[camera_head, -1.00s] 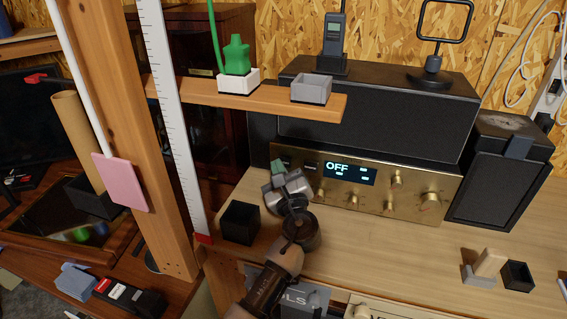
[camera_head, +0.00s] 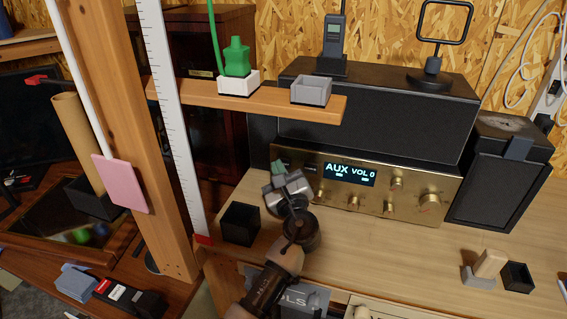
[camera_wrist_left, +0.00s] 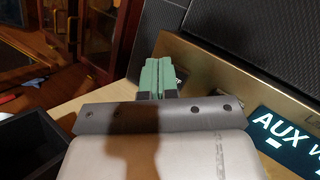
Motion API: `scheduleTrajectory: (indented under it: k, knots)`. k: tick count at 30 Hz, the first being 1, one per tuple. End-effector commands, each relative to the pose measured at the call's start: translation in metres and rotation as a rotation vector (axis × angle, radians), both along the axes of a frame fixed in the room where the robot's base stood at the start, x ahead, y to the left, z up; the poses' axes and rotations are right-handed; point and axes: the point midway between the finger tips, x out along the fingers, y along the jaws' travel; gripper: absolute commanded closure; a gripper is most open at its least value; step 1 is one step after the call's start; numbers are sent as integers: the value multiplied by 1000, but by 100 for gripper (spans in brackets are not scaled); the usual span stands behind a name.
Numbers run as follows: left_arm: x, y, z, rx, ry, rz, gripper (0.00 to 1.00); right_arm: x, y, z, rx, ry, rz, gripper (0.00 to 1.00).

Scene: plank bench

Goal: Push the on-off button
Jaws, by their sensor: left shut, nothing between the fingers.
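The brass-fronted amplifier (camera_head: 405,200) stands on the bench below a long black speaker. Its display (camera_head: 350,174) is lit and reads "AUX VOL 0"; part of it also shows in the left wrist view (camera_wrist_left: 290,138). My left gripper (camera_head: 278,166) is shut and empty, its green fingertips at the left end of the amplifier's front panel. In the left wrist view the closed fingertips (camera_wrist_left: 158,72) are at the panel, over a dark button spot that they partly hide. I cannot tell whether they still touch it. My right gripper is not in view.
A black open box (camera_head: 240,222) stands left of my left gripper. A wooden shelf (camera_head: 275,103) with a green figure and a grey tray hangs above. A white ruler and wooden post stand at left.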

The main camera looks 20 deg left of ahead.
Motion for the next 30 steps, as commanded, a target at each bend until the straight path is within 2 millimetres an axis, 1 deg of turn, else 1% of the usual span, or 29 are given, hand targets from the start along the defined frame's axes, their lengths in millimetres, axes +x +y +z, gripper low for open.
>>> scheduleTrajectory:
  k: [11, 24, 30]
  knots:
    - [-5, 0, 1, 0, -1, 0, 100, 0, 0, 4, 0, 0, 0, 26]
    - [-48, 2, 2, 0, 0, 1, 100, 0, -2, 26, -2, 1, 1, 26]
    - [-61, 2, 1, 0, -1, 0, 100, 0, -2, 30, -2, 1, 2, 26]
